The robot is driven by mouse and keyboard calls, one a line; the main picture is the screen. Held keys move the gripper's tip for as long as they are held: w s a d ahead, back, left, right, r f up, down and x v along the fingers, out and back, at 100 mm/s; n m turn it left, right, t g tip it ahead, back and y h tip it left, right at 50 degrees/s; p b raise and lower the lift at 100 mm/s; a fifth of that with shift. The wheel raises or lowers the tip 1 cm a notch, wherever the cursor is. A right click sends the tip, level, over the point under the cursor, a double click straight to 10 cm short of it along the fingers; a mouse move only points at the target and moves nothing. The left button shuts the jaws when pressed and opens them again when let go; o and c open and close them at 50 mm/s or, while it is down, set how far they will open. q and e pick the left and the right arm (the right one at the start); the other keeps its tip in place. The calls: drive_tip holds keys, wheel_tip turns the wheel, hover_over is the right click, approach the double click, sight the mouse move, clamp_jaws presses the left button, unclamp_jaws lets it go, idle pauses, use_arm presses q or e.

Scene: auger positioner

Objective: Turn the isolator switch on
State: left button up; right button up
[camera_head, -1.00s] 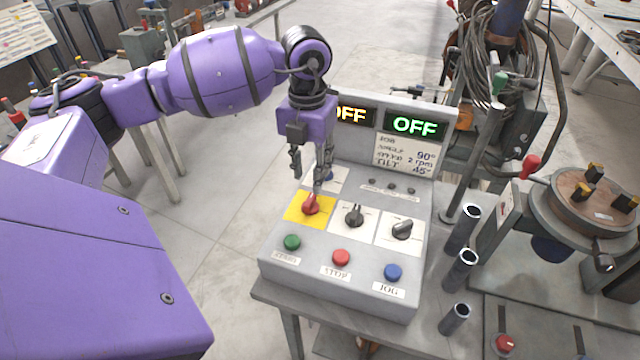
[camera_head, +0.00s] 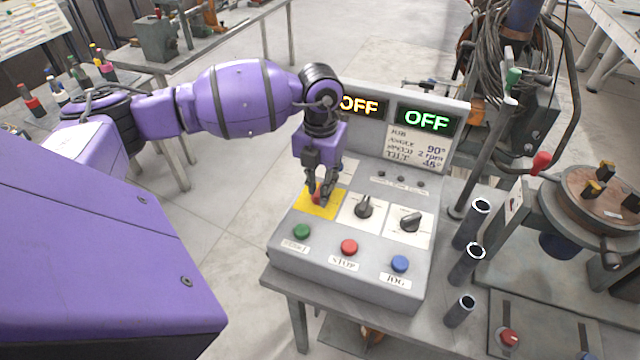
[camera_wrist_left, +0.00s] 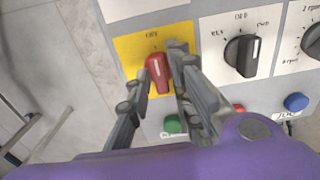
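The isolator switch is a red knob (camera_head: 316,199) on a yellow plate (camera_head: 309,208) at the left of the grey control box (camera_head: 345,263). In the left wrist view the knob (camera_wrist_left: 158,72) points up towards a label that seems to read OFF. My left gripper (camera_head: 319,193) points down at the knob from above. My right gripper is not in view.
Two black knobs (camera_head: 364,207) (camera_head: 410,223) sit to the right of the switch. Green (camera_head: 302,231), red (camera_head: 349,247) and blue (camera_head: 400,264) buttons line the box's front. Two displays (camera_head: 428,120) read OFF behind. Metal tubes (camera_head: 467,264) and a round turntable (camera_head: 603,200) stand to the right.

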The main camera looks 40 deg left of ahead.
use_arm(q)
clamp_jaws()
